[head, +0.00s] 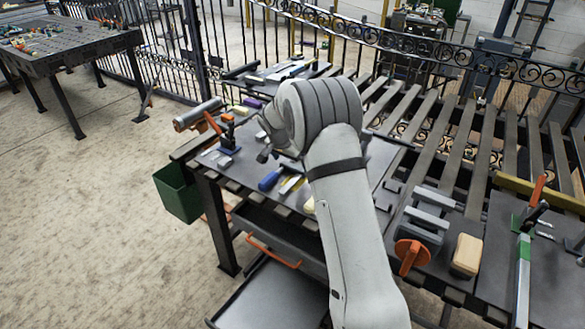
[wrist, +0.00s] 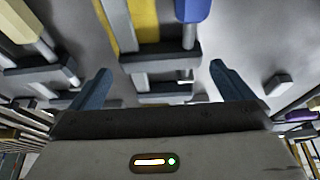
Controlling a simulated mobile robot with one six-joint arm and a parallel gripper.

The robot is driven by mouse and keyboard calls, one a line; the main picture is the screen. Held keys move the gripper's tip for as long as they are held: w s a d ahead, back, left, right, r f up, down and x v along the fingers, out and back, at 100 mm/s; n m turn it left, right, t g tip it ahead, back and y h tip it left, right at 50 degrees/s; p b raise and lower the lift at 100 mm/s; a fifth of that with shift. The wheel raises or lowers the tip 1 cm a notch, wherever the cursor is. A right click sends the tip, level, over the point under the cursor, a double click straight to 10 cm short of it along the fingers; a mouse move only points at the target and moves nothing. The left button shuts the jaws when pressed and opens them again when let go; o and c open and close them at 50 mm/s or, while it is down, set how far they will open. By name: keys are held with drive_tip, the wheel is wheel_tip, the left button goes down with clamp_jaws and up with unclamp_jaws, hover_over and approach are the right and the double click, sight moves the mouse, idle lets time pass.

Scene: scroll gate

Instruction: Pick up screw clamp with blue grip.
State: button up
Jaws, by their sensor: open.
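The screw clamp with the blue grip (head: 270,180) lies on the dark work table, just left of my arm in the head view. In the wrist view its blue grip (wrist: 193,10) is at the top edge, cut off by the frame. Its grey spindle and jaw run down from the grip toward the space between my fingers. My gripper (wrist: 162,85) is open, with one finger on each side and nothing held. In the head view my wrist is above the table and hides part of it; my fingertips are hard to make out there.
A clamp with a cream grip (wrist: 24,20) lies to the left in the wrist view. A yellow strip (wrist: 124,25) lies beside the blue-grip clamp. An orange-handled toggle clamp (head: 226,130) stands near the table's left edge. A green bin (head: 178,192) hangs left; an iron fence (head: 350,35) stands behind.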

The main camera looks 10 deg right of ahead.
sight(293, 166)
drive_tip(key=x, duration=0.3)
drive_tip(key=shift+f+p, duration=0.25)
drive_tip(key=shift+p, duration=0.1)
drive_tip(key=c, duration=1.2)
drive_tip(key=shift+w, duration=0.1)
drive_tip(key=shift+c, duration=0.3)
drive_tip(key=shift+r, duration=0.15)
